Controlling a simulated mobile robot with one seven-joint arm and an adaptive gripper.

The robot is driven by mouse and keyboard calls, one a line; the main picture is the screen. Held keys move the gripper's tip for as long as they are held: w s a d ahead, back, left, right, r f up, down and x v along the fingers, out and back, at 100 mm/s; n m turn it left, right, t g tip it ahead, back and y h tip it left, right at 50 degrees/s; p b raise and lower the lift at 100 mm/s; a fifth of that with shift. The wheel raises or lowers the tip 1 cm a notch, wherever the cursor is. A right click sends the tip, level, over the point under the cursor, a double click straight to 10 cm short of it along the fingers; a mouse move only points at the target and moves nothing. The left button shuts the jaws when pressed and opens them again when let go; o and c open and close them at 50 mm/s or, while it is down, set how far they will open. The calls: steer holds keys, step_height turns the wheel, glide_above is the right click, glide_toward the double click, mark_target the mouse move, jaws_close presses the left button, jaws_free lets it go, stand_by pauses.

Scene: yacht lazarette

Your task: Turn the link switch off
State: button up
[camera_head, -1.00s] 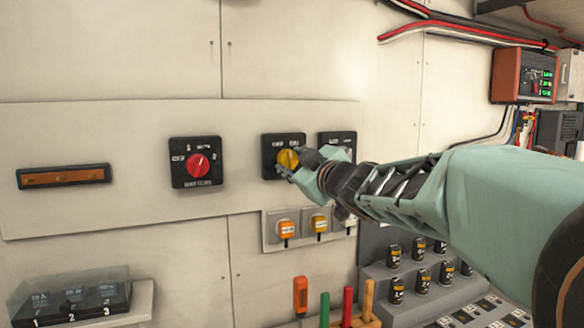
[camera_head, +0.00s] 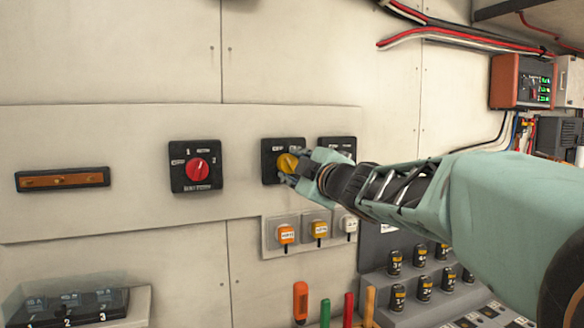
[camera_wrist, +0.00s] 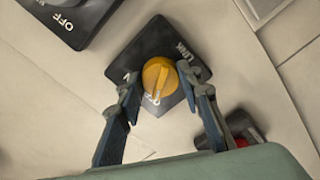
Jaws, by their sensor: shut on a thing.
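The link switch (camera_wrist: 148,50) is a dark square plate on the pale wall panel with a round yellow knob (camera_wrist: 160,79). The plate carries the word LINK and a partly covered OFF marking in the wrist view. My gripper (camera_wrist: 158,84) is shut on the yellow knob, one finger on each side. In the head view the knob (camera_head: 286,163) shows just left of my fingertips, which hide part of the plate. The knob's exact pointing direction is hard to tell.
A red-knob switch (camera_head: 196,168) sits to the left. Another dark switch (camera_head: 338,144) is close on the right, partly behind my gripper. Small orange, yellow and white-tagged items (camera_head: 286,234) hang below. Upright tool handles (camera_head: 300,302) and several black cylinders (camera_head: 396,262) stand lower.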

steer(key=o, duration=1.2)
steer(key=shift+c, duration=0.2)
steer(key=shift+r, duration=0.1)
steer(key=shift+r, duration=4.95)
